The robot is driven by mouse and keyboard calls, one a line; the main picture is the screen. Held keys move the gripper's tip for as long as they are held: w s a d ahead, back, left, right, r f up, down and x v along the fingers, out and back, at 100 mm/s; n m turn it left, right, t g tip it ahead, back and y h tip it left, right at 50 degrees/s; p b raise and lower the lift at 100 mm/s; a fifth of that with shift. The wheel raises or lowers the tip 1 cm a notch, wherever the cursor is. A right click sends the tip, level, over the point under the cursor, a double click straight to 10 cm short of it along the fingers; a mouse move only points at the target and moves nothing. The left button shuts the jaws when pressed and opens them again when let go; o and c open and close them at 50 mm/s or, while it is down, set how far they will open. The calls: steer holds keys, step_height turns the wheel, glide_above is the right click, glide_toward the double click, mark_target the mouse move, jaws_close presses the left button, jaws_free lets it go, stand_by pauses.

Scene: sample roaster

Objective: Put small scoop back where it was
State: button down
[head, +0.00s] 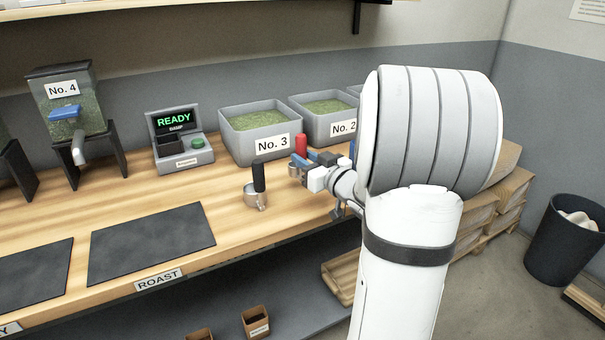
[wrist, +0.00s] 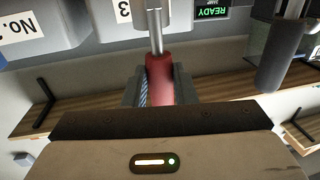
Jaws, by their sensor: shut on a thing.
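My gripper (head: 312,160) is over the bench at the front of the bins. It is shut on the red handle of a scoop (head: 301,144), which I take to be the small scoop. In the wrist view the red handle (wrist: 160,78) sits between the two fingers, with a metal shaft running up from it; the scoop's bowl is not clear. A second scoop with a black handle and metal cup (head: 255,199) stands on the bench just left of my gripper. Its dark handle (wrist: 283,52) also shows in the wrist view.
Bin No. 3 (head: 237,146) and bin No. 2 (head: 326,128) hold green beans behind my gripper. A scale reading READY (head: 181,152) stands left of them. A dark mat (head: 150,243) lies at the ROAST label. Bench between mat and black-handled scoop is clear.

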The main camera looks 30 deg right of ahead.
steer(key=shift+f+b, duration=0.3)
steer(key=shift+f, duration=1.3)
steer(key=shift+f, duration=0.2)
steer(key=c, duration=1.2)
jaws_free()
